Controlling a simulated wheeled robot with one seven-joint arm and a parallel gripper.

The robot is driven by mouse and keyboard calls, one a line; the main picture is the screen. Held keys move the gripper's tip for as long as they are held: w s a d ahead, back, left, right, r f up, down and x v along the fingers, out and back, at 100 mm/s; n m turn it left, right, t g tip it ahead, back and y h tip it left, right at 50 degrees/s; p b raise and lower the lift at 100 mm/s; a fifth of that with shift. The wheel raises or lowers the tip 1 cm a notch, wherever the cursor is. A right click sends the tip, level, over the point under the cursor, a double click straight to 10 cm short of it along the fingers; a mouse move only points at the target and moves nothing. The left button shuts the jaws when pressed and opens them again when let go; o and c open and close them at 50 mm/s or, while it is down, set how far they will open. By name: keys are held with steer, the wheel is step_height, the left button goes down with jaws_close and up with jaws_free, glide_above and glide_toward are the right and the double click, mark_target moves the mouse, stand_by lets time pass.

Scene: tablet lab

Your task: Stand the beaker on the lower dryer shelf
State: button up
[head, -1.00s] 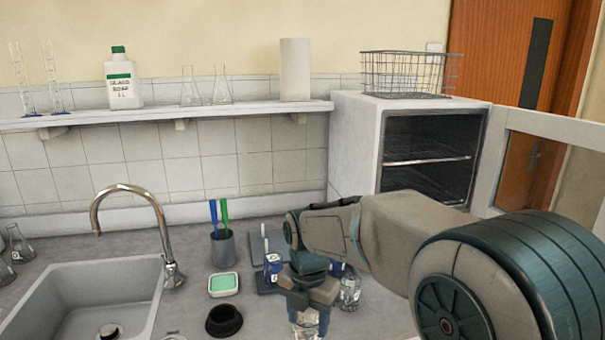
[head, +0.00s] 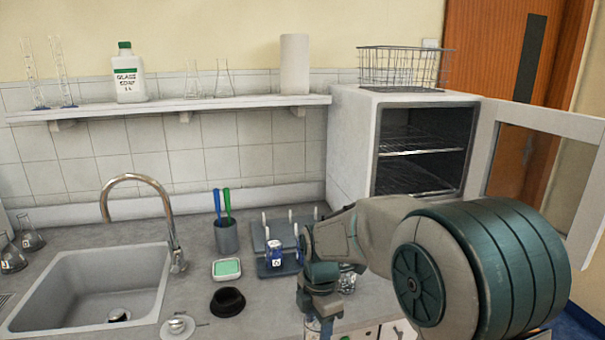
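The white dryer (head: 350,150) stands at the right end of the counter with its door (head: 560,130) swung open. Inside are an upper wire shelf (head: 420,150) and a lower wire shelf (head: 405,182), both bare where I can see them. My gripper (head: 321,312) points down at the bottom of the view, near the counter's front. A clear glass beaker (head: 312,325) shows just below its fingers and appears held; most of it is hidden or cut off by the frame.
Another clear glass piece (head: 347,281) stands behind my wrist, partly hidden. Nearby are a pegged rack (head: 268,235), a blue-labelled jar (head: 275,255), a brush cup (head: 227,238), a green sponge dish (head: 227,268), a black ring (head: 227,300) and the sink (head: 85,290). A wire basket (head: 405,68) tops the dryer.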

steer(key=w+d+f+m, duration=0.1)
steer(key=d+f+m, duration=0.5)
steer(key=m, duration=0.5)
steer(key=w+d+f+m, duration=0.1)
steer(key=d+f+m, duration=0.4)
steer(key=f+m, duration=0.6)
steer(key=shift+d+f+m, duration=0.25)
steer(key=shift+d+m, duration=0.1)
steer(key=shift+m, duration=0.25)
